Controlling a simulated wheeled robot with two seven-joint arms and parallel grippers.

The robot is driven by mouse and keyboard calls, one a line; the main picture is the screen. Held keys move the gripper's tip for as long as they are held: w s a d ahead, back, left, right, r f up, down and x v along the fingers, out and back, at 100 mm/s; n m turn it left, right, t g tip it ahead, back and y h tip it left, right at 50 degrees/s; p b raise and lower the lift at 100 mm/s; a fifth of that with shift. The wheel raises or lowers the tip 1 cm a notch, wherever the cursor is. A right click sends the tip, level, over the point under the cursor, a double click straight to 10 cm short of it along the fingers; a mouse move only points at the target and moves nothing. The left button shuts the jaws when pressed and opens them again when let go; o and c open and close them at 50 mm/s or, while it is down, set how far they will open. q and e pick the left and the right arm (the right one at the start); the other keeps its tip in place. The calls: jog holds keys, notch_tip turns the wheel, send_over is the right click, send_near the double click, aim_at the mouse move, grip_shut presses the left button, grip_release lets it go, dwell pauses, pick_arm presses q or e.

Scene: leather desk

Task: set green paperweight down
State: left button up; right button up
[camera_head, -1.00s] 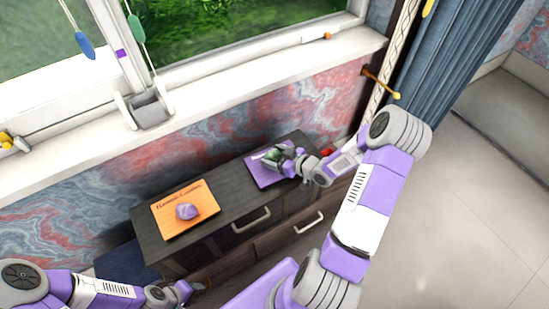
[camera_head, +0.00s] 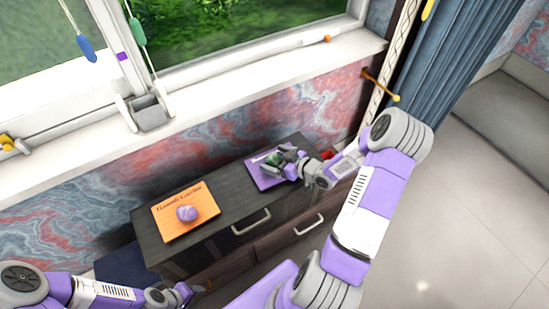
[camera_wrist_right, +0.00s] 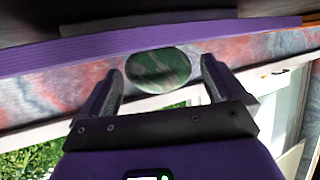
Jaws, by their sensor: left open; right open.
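The green paperweight (camera_head: 273,159) is at the purple book (camera_head: 265,177) on the desk's right part, partly hidden by my right gripper in the head view. In the right wrist view the paperweight (camera_wrist_right: 163,69) shows as a green oval between and just beyond the fingertips, against the purple book's edge (camera_wrist_right: 60,56). My right gripper (camera_head: 285,156) is open around or just behind it; contact cannot be told. It also shows in the wrist view (camera_wrist_right: 159,78). My left gripper (camera_head: 190,290) is open and empty, low in front of the desk's left side.
The dark desk (camera_head: 232,191) also bears an orange book (camera_head: 168,223) with a purple paperweight (camera_head: 187,213) on it. A red object (camera_head: 328,154) is partly hidden behind my right wrist. Desk top between the two books is clear. The wall and window sill are behind.

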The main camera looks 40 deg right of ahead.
jog(key=p+v, duration=0.3)
jog(key=v, duration=0.8)
jog(key=shift+s, duration=0.15)
